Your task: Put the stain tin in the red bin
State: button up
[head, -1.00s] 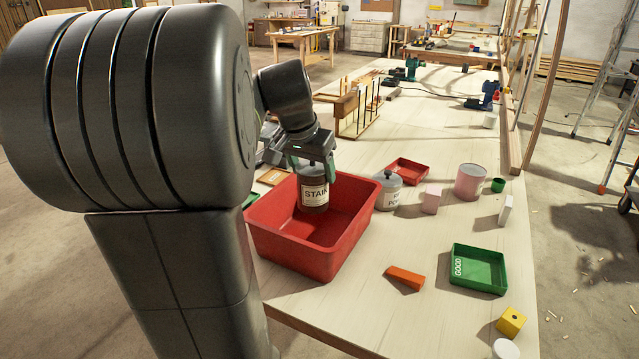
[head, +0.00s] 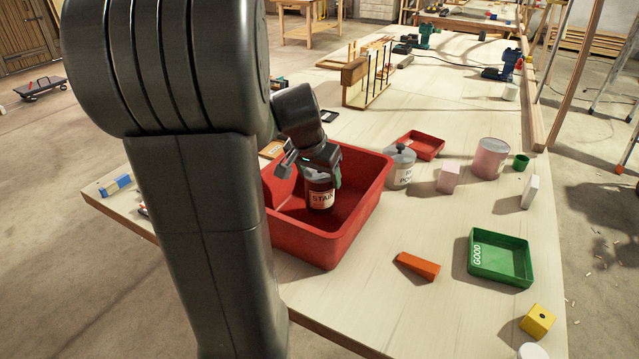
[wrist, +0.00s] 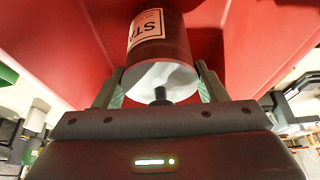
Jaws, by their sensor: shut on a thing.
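The stain tin (head: 320,196) is a dark red-brown tin with a pale label reading "STAIN". It is upright inside the red bin (head: 345,246), below the level of the bin's rim. My gripper (head: 322,172) is shut on the tin near its top, reaching down into the bin. In the wrist view the tin (wrist: 172,48) sits between the two fingers (wrist: 160,88), with red bin walls (wrist: 262,45) around it. Whether the tin's base touches the bin floor is hard to tell.
Right of the bin stand a grey lidded pot (head: 400,168), a small red tray (head: 424,146), a pink block (head: 448,177) and a pink tin (head: 491,158). An orange wedge (head: 418,266) and a green "GOOD" tray (head: 500,274) lie nearer. Bench between them is clear.

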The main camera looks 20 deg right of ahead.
jog(key=shift+f, duration=1.25)
jog(key=shift+f+b, duration=0.25)
jog(key=shift+b, duration=0.05)
jog(key=o, duration=1.4)
jog(key=shift+r, duration=0.1)
jog(key=shift+o, duration=0.2)
jog(key=shift+r, duration=0.1)
jog(key=shift+r+p, duration=0.2)
jog(key=shift+p, duration=0.2)
jog(key=v, duration=1.1)
jog(key=shift+r, duration=0.3)
jog(key=shift+s+a, duration=0.1)
